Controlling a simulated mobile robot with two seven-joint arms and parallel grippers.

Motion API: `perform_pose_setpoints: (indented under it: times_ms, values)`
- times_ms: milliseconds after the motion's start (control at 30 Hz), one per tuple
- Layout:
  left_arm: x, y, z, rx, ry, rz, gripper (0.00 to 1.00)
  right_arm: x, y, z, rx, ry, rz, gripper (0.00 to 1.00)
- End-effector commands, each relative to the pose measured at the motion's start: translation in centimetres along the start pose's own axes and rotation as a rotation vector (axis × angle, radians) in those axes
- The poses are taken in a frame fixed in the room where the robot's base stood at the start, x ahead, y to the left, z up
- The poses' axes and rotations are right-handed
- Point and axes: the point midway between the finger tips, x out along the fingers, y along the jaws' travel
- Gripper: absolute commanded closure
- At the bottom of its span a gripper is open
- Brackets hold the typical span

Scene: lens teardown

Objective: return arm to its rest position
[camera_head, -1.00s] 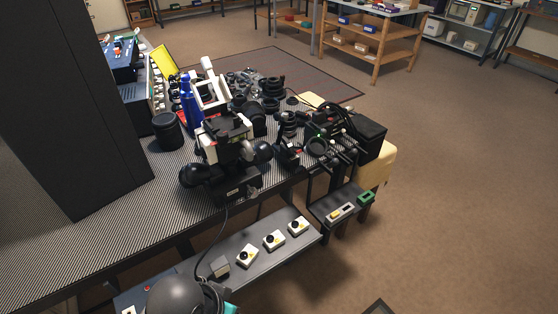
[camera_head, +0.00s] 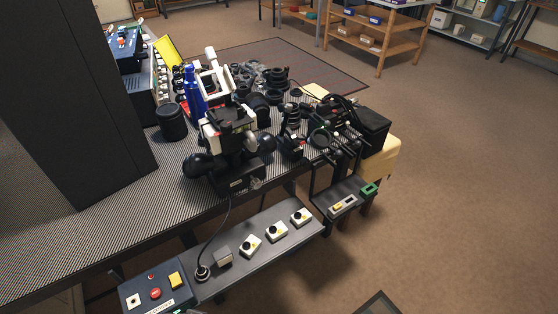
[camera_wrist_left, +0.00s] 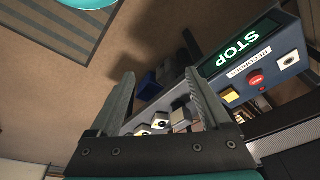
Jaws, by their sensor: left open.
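My left gripper (camera_wrist_left: 158,95) shows in the left wrist view with its two grey fingers spread apart and nothing between them. It hangs in the air, with the control shelf and the brown floor beyond the fingers. My left arm and gripper do not show in the head view now. My right gripper is in neither view. A control panel with a green STOP sign (camera_wrist_left: 238,48), a red button (camera_wrist_left: 256,80) and a yellow button (camera_wrist_left: 230,95) lies to the right of the fingers in the wrist view.
The striped bench (camera_head: 110,228) carries a black instrument (camera_head: 235,150), a black cylinder (camera_head: 171,122), a blue bottle (camera_head: 193,92) and many lens parts. The control shelf (camera_head: 235,275) juts out below the bench. A tall black panel (camera_head: 75,100) stands at left. The floor at right is open.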

Motion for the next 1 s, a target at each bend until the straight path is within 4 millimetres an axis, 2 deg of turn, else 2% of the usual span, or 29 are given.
perform_pose_setpoints:
  times_ms: [33, 200, 367, 500, 733, 900, 1000]
  values:
    - [1.8, 0.1, 0.8, 0.001, -0.015, 0.002, 0.18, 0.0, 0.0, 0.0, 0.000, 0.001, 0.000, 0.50]
    - [7.1, 0.4, 3.7, 0.007, -0.043, 0.006, 0.18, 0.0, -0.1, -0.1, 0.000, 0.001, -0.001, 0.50]
    - [11.3, 0.6, 7.3, 0.012, -0.070, 0.009, 0.18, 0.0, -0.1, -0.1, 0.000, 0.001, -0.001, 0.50]
    - [14.3, 0.8, 11.0, 0.018, -0.094, 0.013, 0.18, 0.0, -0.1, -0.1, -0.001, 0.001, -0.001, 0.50]
    - [17.6, 1.0, 17.6, 0.027, -0.133, 0.016, 0.18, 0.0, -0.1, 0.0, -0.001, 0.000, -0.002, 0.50]
    - [18.5, 1.0, 21.7, 0.033, -0.154, 0.018, 0.18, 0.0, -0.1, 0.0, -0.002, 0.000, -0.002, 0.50]
    - [18.6, 0.9, 23.1, 0.035, -0.159, 0.018, 0.18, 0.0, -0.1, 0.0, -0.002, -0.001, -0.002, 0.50]
